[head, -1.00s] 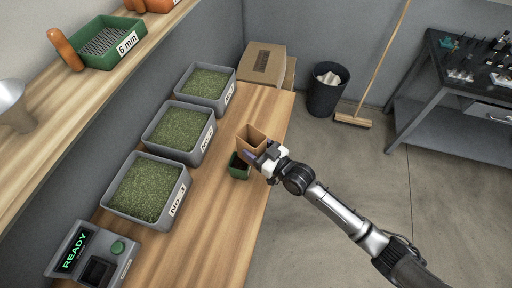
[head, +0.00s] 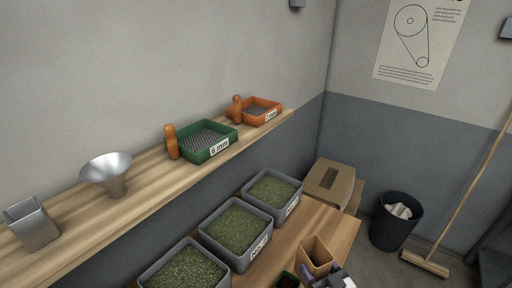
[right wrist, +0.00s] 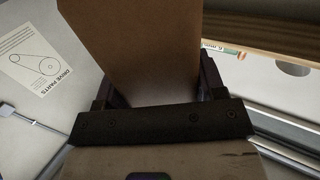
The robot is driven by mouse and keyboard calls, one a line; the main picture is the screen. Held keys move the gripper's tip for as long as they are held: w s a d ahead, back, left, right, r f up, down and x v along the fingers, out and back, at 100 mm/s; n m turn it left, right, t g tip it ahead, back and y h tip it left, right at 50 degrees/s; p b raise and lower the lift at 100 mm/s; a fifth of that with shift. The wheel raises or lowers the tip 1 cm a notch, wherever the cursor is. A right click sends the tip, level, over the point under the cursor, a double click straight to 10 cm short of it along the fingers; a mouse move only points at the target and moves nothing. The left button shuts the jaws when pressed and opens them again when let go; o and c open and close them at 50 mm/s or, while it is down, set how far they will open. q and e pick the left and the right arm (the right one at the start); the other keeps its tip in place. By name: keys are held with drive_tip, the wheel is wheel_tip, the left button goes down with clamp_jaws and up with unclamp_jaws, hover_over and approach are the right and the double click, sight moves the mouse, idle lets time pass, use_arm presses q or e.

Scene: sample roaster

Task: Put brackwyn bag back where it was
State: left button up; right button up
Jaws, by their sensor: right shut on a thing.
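The brown open-topped bag (head: 316,252) is at the bottom of the head view, over the right part of the wooden bench. No name is readable on it. My right gripper (head: 328,276) is shut on the bag, and the view cuts off its arm. In the right wrist view, the bag (right wrist: 145,50) stands between the two dark fingers of the gripper (right wrist: 155,84). I cannot tell whether the bag touches the bench. My left gripper is not in view.
Several grey trays of green beans (head: 235,228) line the bench by the wall. The shelf (head: 150,192) above holds a green sieve (head: 207,142), an orange sieve (head: 255,111), a funnel (head: 107,172) and a metal cup (head: 33,224).

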drive_tip(key=s+r+m+h, duration=0.1)
drive_tip(key=r, duration=0.1)
drive_tip(key=s+d+r+t+h, duration=0.1)
drive_tip(key=r, duration=0.2)
drive_tip(key=s+d+r+m+h, duration=0.1)
drive_tip(key=r, duration=0.2)
drive_tip(key=shift+r+m+h, duration=0.25)
drive_tip(key=shift+m+h, duration=0.05)
drive_tip(key=s+d+r+m+h, duration=0.2)
drive_tip(key=s+d+r+h, duration=0.1)
use_arm(q)
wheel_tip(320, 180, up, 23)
drive_tip(key=p, duration=2.2)
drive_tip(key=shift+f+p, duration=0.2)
drive_tip(key=shift+p, duration=0.1)
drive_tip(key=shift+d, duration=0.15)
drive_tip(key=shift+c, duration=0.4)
use_arm(e)
wheel_tip(320, 180, up, 21)
hover_over(334, 259)
drive_tip(key=s+d, duration=0.1)
drive_tip(key=s, duration=0.5)
drive_tip(key=shift+s+f, duration=0.1)
drive_tip(key=shift+f, duration=0.05)
